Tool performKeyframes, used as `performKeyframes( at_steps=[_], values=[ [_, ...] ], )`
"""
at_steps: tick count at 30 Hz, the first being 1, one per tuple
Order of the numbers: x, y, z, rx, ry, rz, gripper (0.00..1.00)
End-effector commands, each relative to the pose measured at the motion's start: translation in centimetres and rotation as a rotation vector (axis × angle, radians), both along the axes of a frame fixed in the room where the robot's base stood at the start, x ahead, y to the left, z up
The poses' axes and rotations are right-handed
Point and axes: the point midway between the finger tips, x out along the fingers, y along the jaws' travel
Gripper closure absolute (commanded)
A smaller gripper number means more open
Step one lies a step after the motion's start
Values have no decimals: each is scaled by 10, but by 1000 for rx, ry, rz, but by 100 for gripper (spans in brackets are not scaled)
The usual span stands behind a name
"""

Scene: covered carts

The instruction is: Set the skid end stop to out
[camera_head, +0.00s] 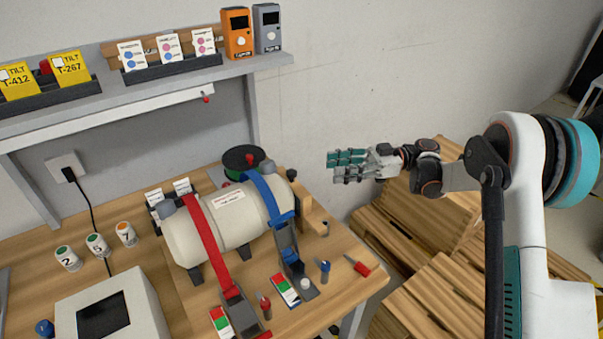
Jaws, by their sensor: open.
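A cream cylinder (225,228) lies on the wooden bench, held by a red strap (205,240) and a blue strap (268,198). At its right end stands a wooden block (312,218) with a dark knob (291,174) near it; this looks like the end stop, but I cannot tell its setting. My gripper (332,166) is open and empty, with its fingers pointing left. In the picture it is above and right of the block, apart from it, in front of the wall. The block's far side is hidden.
A white box with a dark screen (105,315) stands front left. Wooden crates (430,215) stand right of the bench. A shelf (150,88) runs above.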

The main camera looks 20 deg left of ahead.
Motion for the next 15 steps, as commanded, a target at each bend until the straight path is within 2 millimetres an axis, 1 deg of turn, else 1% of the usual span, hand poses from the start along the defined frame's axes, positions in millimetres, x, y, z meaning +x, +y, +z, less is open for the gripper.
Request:
performKeyframes(
  at_steps=[1, 6, 10, 15],
  values=[
    [-6, 10, -2, 0, 0, 3, 59],
    [-21, 40, -2, -1, 0, 2, 59],
    [-32, 62, -2, -1, 0, 2, 59],
    [-42, 82, -1, -2, 1, 1, 59]
  ],
)
